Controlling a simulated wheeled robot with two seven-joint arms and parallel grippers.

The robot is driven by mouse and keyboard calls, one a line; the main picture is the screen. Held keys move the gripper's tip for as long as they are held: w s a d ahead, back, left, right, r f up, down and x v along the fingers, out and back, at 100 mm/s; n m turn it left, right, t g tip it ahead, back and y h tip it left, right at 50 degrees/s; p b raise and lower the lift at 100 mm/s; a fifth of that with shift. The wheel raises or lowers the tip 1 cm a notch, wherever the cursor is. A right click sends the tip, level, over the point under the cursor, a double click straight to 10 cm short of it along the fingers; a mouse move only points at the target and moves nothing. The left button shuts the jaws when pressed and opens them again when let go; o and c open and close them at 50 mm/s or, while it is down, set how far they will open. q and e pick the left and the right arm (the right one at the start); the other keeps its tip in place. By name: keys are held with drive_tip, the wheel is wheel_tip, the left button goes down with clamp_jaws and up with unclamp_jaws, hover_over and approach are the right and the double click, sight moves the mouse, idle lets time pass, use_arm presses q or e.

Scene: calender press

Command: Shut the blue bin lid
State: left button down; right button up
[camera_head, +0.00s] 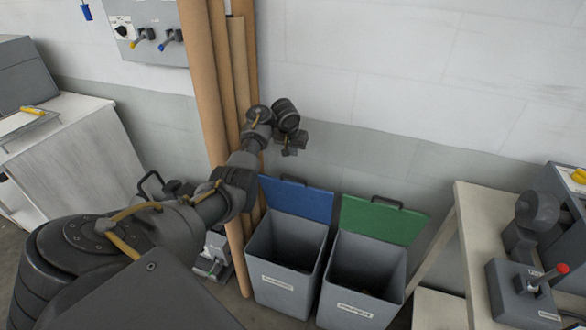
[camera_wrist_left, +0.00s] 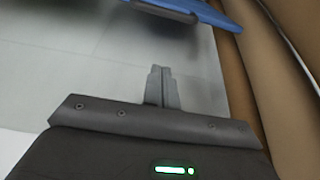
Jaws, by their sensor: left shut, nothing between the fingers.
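The blue lid (camera_head: 297,200) stands raised at the back of a grey bin (camera_head: 286,262), against the wall. The bin is open at the top and has a white label on its front. My left arm reaches over from the left, and my left gripper (camera_head: 290,151) is above and behind the blue lid, close to the wall. It is shut and empty, and its fingers also show in the left wrist view (camera_wrist_left: 162,88). A blue edge of the lid (camera_wrist_left: 214,12) and a grey handle (camera_wrist_left: 165,10) show at the top there. My right gripper is not in view.
A second grey bin (camera_head: 362,277) with a raised green lid (camera_head: 383,219) stands just to the right. Tall brown tubes (camera_head: 207,90) lean on the wall at left. A pale bench (camera_head: 478,230) with machines stands at right.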

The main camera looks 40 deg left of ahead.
use_arm(q)
drive_tip(key=f, duration=0.9)
drive_tip(key=shift+w+a, duration=0.15)
drive_tip(key=shift+w, duration=0.05)
drive_tip(key=shift+s+d+f+p, duration=0.1)
drive_tip(key=shift+s+d+p, duration=0.1)
drive_tip(key=shift+s+p, duration=0.2)
drive_tip(key=shift+f, duration=0.1)
